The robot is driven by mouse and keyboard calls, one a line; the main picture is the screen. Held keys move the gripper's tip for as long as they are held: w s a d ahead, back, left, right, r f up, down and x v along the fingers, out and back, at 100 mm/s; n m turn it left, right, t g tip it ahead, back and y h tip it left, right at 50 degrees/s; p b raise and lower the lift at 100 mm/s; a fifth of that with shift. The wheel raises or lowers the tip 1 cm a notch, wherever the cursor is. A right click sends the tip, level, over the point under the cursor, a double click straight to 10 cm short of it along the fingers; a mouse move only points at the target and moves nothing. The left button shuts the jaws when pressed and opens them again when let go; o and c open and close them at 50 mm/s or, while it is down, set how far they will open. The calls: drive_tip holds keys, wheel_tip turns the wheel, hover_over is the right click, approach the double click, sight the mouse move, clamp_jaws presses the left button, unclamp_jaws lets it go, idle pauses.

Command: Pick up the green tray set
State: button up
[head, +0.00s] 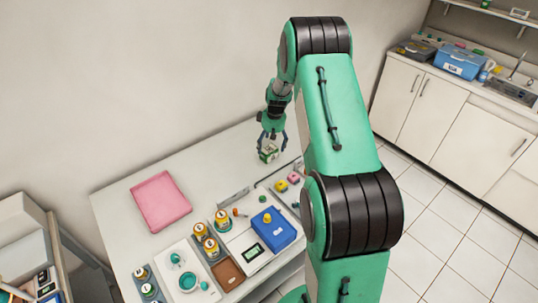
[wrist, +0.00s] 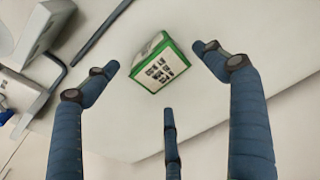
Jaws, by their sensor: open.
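A small white box with green edges and dark print (wrist: 160,66) lies between and ahead of my fingertips in the wrist view; I take it for the green tray set. It also shows in the head view (head: 268,154), at the far right part of the white table. My gripper (head: 271,141) is open and points down over it. In the wrist view the three blue fingers of my gripper (wrist: 158,72) are spread, with a visible gap to the box on each side. No finger clearly touches it.
The white table (head: 115,205) holds a pink tray (head: 161,201) at left, a blue box (head: 267,231), several orange-topped jars (head: 210,246), a brown tray (head: 228,274) and small pink and yellow blocks (head: 281,186). Grey metal parts (wrist: 42,35) stand left of the box in the wrist view.

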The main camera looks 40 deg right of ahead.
sight(269, 149)
drive_tip(key=shift+f, duration=0.1)
drive_tip(key=shift+w+f+b, duration=0.15)
drive_tip(key=shift+f+b, duration=0.2)
drive_tip(key=shift+f, duration=0.9)
drive_tip(key=shift+w+f+b, duration=0.1)
drive_tip(key=shift+f+b, duration=0.25)
drive_tip(key=shift+f, duration=0.9)
drive_tip(key=c, duration=1.7)
